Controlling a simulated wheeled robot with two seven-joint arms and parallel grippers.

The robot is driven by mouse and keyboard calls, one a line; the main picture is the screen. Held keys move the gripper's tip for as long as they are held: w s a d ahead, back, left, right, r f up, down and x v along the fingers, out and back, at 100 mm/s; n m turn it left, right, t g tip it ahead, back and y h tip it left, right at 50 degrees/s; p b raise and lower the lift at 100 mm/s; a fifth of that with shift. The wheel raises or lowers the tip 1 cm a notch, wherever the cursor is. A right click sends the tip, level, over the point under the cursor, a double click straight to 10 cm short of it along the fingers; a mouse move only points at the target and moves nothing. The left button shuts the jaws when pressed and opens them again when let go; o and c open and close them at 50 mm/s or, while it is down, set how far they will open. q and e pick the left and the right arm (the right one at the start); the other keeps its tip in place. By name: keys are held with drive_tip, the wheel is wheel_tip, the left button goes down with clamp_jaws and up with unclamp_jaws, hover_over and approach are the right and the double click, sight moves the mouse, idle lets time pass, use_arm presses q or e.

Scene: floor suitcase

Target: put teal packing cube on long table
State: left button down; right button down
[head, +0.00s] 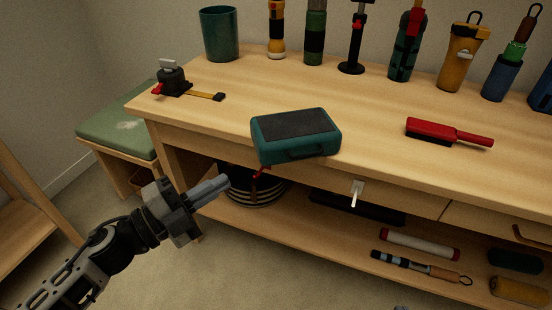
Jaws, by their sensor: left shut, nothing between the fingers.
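The teal packing cube (296,136), with a dark grey top panel and a handle on its front side, lies on the long table (360,120) at its front edge. Its front corner reaches to or slightly past that edge. My left gripper (222,184) is shut and empty in front of the table, lower left of the cube and apart from it. My right gripper is not in view.
A tape measure (172,79) sits at the table's left end and a red brush (446,133) to the right. A teal cup (220,34), a yellow flashlight (276,30) and several tools stand along the back. A striped basket (250,190) is on the lower shelf. A green-cushioned bench (118,122) stands left.

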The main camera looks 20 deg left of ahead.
sight(272, 162)
use_arm(q)
drive_tip(key=shift+w+d+f+m+g+h+p, duration=0.1)
drive_tip(key=shift+w+d+m+g+h, duration=0.4)
drive_tip(key=shift+w+d+m, duration=0.9)
drive_tip(key=shift+w+d+f+m+g+h+p, duration=0.15)
drive_tip(key=shift+w+d+m+g, duration=0.55)
drive_tip(key=shift+w, duration=1.25)
drive_tip(key=shift+w+d+m+g+h+p, duration=0.1)
drive_tip(key=shift+w+d+m+g+h, duration=0.25)
drive_tip(key=shift+w+d+m+g, duration=0.85)
drive_tip(key=shift+w+d+n+t, duration=0.25)
drive_tip(key=shift+w+n+t, duration=0.15)
drive_tip(key=shift+w+t, duration=0.1)
